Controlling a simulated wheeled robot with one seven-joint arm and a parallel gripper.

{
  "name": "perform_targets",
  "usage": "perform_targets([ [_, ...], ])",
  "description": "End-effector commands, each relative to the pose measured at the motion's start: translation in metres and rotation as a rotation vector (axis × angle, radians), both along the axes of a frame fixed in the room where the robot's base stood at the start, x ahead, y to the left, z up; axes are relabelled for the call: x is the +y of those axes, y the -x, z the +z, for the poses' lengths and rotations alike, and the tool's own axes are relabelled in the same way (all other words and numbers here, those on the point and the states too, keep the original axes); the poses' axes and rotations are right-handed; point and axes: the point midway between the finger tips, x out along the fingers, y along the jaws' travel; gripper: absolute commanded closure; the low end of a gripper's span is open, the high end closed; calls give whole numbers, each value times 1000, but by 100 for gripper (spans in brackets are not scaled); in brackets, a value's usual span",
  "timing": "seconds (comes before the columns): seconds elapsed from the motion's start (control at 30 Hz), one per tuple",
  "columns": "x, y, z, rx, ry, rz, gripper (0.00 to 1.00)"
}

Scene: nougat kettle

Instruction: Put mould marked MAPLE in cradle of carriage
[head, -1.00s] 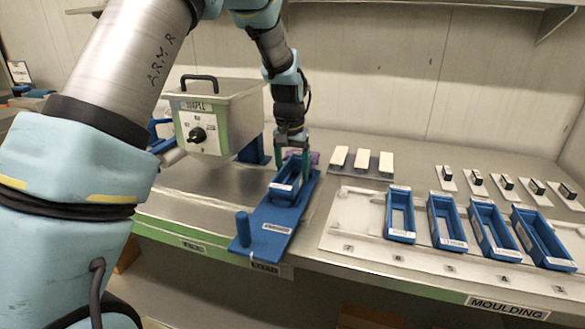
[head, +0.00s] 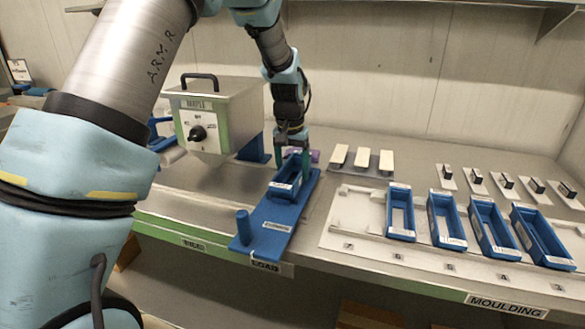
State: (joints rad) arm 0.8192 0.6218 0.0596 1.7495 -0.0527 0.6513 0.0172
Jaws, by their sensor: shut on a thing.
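A blue open mould (head: 286,182) is at the far part of the blue carriage (head: 265,228), low over or in its cradle. I cannot tell whether it is fully seated, and its label is too small to read. My gripper (head: 292,158) is shut on the far end of this mould from above. The carriage has an upright blue peg (head: 243,226) at its near end and a white label on its bed. The gripper and the mould walls hide the cradle.
A steel kettle (head: 215,115) with a dial stands to the left of my gripper. Several blue moulds (head: 400,237) stand in a pale rack (head: 352,222) at the right. White blocks (head: 362,157) lie behind the rack. A purple thing (head: 315,156) is beside my gripper.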

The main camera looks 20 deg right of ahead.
Motion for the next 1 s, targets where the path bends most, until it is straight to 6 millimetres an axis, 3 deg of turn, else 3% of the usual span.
perform_targets([
  [1.0, 0, 0, -5, -1, 1, 0, 100],
])
